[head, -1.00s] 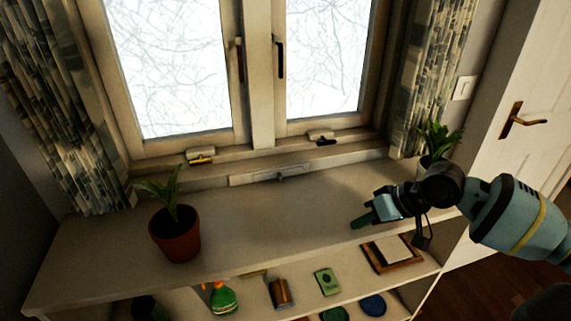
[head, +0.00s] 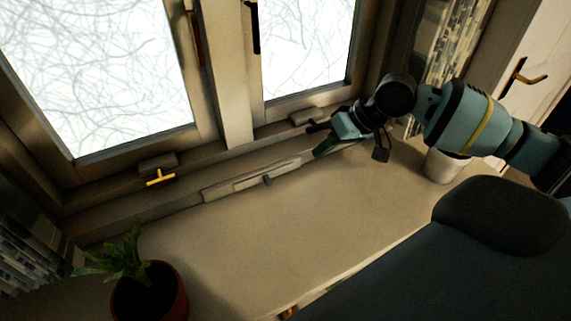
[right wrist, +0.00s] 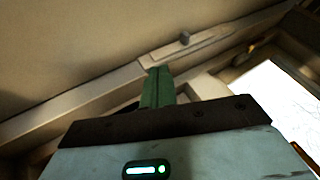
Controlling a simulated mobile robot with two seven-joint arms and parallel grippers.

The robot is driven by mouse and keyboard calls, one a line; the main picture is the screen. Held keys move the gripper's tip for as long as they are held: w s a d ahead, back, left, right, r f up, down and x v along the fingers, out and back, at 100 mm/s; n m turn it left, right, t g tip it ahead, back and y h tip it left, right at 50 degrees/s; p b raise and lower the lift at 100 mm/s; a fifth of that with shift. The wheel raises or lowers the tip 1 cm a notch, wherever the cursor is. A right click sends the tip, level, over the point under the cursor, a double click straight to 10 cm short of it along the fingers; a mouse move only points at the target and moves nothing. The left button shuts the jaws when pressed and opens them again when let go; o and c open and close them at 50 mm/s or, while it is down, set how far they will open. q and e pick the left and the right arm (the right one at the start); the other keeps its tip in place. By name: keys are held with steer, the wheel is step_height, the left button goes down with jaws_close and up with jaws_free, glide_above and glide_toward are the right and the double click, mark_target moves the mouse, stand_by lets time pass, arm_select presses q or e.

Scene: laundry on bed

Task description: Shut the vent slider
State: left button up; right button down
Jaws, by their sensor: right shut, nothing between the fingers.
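The vent (head: 232,187) is a long pale strip low along the window frame, just above the sill. Its small dark slider knob (head: 267,181) stands out near the strip's middle. In the right wrist view the knob (right wrist: 184,38) shows beyond my fingertips, with a gap between. My right gripper (head: 321,151) is shut and empty, with its green fingers close to the right end of the strip. The shut fingers also show in the right wrist view (right wrist: 158,86); whether they touch the strip is unclear. My left gripper is not in view.
A potted plant (head: 150,292) stands on the sill at the lower left. A pale pot (head: 443,166) stands under my right arm. A yellow latch (head: 160,178) sticks out from the window frame above the strip. The sill (head: 270,230) before the vent is clear.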

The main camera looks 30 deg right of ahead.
mark_target(267, 180)
steer(key=x, duration=0.9)
steer(key=shift+w+a+f, duration=0.15)
steer(key=shift+f, duration=0.05)
steer(key=a, duration=0.3)
steer(key=shift+w, duration=0.2)
steer(key=shift+a+f, duration=0.1)
steer(key=shift+a, duration=0.5)
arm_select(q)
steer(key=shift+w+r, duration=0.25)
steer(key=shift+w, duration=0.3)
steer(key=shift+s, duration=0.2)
